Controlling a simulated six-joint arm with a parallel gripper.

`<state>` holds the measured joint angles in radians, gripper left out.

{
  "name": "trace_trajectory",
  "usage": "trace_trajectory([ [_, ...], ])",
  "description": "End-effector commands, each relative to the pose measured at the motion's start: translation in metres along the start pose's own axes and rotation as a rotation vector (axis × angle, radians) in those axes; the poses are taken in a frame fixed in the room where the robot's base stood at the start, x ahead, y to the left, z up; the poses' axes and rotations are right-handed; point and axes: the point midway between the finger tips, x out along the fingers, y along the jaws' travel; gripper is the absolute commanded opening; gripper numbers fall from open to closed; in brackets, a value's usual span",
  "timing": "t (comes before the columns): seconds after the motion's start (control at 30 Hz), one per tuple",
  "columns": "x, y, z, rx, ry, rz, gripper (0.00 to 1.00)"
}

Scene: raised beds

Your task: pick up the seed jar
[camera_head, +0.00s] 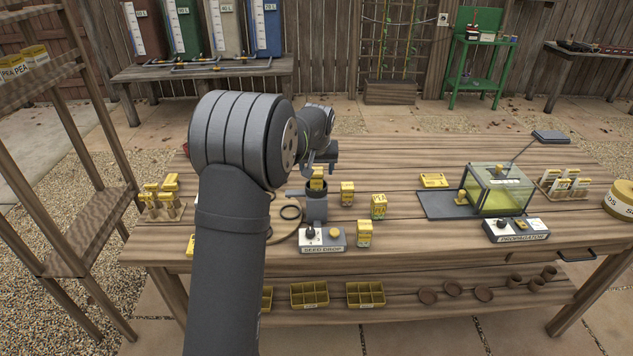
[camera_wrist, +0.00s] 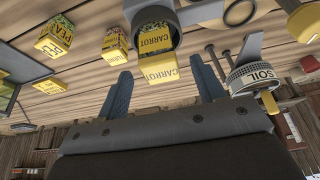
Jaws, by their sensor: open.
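A yellow carrot-labelled container (camera_wrist: 158,70) shows between and just beyond the fingers in the wrist view. It sits at the mouth of a dark round cup; in the head view it is the yellow piece (camera_head: 317,178) on top of the grey seed drop (camera_head: 317,207). My gripper (camera_head: 320,162) is just above it, its fingers (camera_wrist: 162,86) spread apart and not seen touching it. A round yellow container (camera_head: 622,199) with partly cut-off lettering is at the right edge of the head view. I cannot tell which one is the seed jar.
Small yellow boxes (camera_head: 347,193) stand on the table right of the seed drop. A control box (camera_head: 321,239) is in front of it. A clear propagator (camera_head: 498,190) stands further right. A shelf (camera_head: 62,235) is at left. The table's back edge is mostly clear.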

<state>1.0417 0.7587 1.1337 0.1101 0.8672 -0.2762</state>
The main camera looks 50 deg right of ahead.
Motion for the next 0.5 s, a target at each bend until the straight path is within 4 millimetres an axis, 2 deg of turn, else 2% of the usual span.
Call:
trace_trajectory([
  [0.1,0.021,-0.001,0.001,0.000,-0.003,-0.001,0.63],
  [0.17,0.026,-0.001,0.001,0.000,-0.002,-0.001,0.63],
  [0.4,0.029,-0.001,0.000,0.000,-0.001,-0.001,0.63],
  [0.5,0.029,-0.001,0.000,0.000,-0.001,-0.001,0.43],
])
